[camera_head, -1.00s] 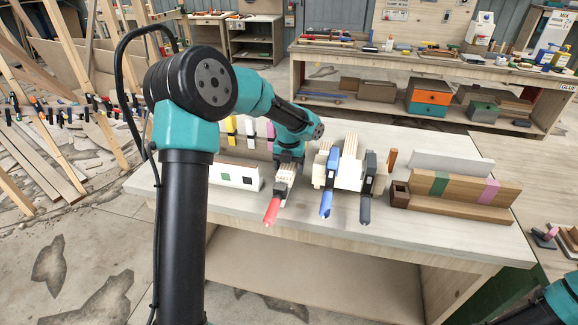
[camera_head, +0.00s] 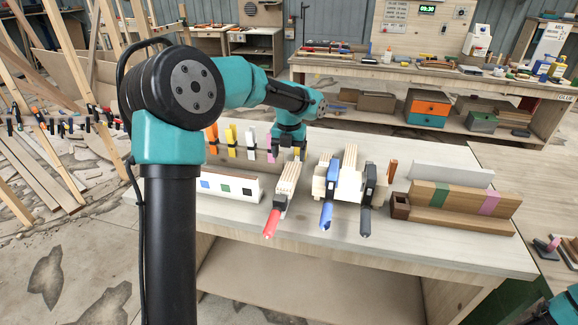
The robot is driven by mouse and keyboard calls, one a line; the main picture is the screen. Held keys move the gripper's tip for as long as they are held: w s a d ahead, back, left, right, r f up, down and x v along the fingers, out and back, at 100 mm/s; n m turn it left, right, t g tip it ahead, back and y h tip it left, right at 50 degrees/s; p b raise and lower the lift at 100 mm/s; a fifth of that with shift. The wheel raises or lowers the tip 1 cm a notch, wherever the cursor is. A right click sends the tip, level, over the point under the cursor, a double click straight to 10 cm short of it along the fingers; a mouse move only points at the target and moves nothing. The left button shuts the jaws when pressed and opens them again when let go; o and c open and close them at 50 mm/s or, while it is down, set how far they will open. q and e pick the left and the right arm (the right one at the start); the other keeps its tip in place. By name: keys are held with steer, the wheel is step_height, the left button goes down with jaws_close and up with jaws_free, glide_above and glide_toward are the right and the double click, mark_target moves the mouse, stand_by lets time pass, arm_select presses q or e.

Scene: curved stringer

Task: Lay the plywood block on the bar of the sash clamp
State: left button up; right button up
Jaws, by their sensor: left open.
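A pale, striped piece that looks like layered plywood (camera_head: 287,178) lies along the red-handled clamp (camera_head: 272,222) on the table. I cannot tell whether it is one block or several strips. More pale layered wood (camera_head: 349,160) sits between the blue-handled clamp (camera_head: 327,212) and the black-handled clamp (camera_head: 366,218). Which clamp is the sash clamp is not clear. My left gripper (camera_head: 288,154) is open, with its fingers pointing down just behind the striped piece, apart from it as far as I can tell. Only a teal part of my right arm shows at bottom right; its gripper is out of view.
A rack with orange, yellow, white and pink clamps (camera_head: 232,141) stands behind and left of my left gripper. A white strip with coloured squares (camera_head: 226,186) is at left. Wooden stringer pieces (camera_head: 457,198) stand at right. The table's front strip (camera_head: 420,252) is clear.

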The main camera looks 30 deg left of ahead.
arm_select(q)
steer(key=shift+r, duration=1.2)
